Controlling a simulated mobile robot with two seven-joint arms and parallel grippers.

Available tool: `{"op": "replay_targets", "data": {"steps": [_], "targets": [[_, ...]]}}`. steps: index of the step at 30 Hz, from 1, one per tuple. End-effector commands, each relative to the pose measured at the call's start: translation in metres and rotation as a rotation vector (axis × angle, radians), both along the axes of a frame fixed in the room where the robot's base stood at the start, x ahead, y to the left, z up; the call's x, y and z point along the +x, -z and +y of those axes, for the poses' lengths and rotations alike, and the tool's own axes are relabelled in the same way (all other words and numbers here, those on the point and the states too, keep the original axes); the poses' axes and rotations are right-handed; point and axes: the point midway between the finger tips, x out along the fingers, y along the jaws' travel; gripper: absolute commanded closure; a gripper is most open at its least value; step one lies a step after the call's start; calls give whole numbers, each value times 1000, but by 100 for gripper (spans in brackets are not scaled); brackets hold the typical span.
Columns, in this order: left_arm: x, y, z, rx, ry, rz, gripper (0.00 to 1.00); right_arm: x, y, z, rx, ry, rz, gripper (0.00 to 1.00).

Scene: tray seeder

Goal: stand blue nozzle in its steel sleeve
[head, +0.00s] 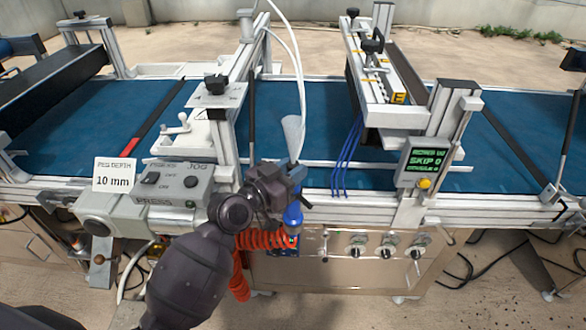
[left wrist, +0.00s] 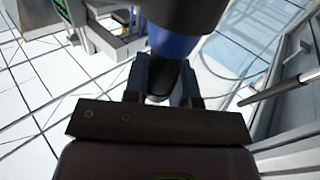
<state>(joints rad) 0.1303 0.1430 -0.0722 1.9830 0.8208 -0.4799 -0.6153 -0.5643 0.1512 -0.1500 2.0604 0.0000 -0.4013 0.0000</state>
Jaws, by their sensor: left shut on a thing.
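My left gripper (head: 290,188) reaches in over the front rail of the machine and is shut on the blue nozzle (head: 293,216). The nozzle hangs below the fingers in front of the rail, above the steel front panel. In the left wrist view the nozzle (left wrist: 172,44) shows as a dark body with a blue band, and the gripper's two fingers (left wrist: 162,82) close around its narrower dark part. I cannot make out the steel sleeve in either view. My right gripper is not in view.
A red coiled hose (head: 262,240) hangs beside the nozzle. The control box (head: 172,187) with its 10 mm sign (head: 114,175) stands left. A display (head: 424,161) stands right. Knobs (head: 387,250) line the front panel.

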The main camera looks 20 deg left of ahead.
Motion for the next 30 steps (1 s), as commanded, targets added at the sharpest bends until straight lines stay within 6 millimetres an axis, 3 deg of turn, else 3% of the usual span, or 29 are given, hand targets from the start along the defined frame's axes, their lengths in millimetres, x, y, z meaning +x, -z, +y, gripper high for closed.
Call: {"op": "replay_targets", "data": {"steps": [14, 15, 21, 30], "targets": [[0, 6, 0, 0, 0, -1, 100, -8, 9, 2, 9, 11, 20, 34], [0, 6, 0, 0, 0, -1, 74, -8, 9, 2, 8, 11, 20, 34], [0, 5, 0, 0, 0, -1, 46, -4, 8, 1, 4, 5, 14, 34], [0, 6, 0, 0, 0, 1, 46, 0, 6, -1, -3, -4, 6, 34]]}}
